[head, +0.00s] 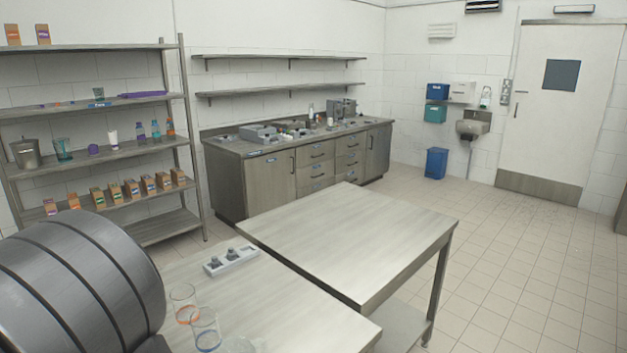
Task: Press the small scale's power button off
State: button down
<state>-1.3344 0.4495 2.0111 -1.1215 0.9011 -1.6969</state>
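I cannot pick out the small scale or its power button with certainty. Several small grey devices stand on the back counter (222,146), too far off to tell apart. One is a low grey box (259,133) at the counter's left part. A taller dark grey machine (342,108) stands at its right end. My gripper is not in view. A large grey rounded part at the lower left is likely my own arm, and it hides part of the near table.
A near steel table (300,310) holds a white tray (231,261) with two dark pieces and clear cups with orange (186,305) and blue (206,330) bands. An empty steel table (350,235) stands beside it. Shelves (95,110) with boxes and bottles are at left. Floor is clear at right.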

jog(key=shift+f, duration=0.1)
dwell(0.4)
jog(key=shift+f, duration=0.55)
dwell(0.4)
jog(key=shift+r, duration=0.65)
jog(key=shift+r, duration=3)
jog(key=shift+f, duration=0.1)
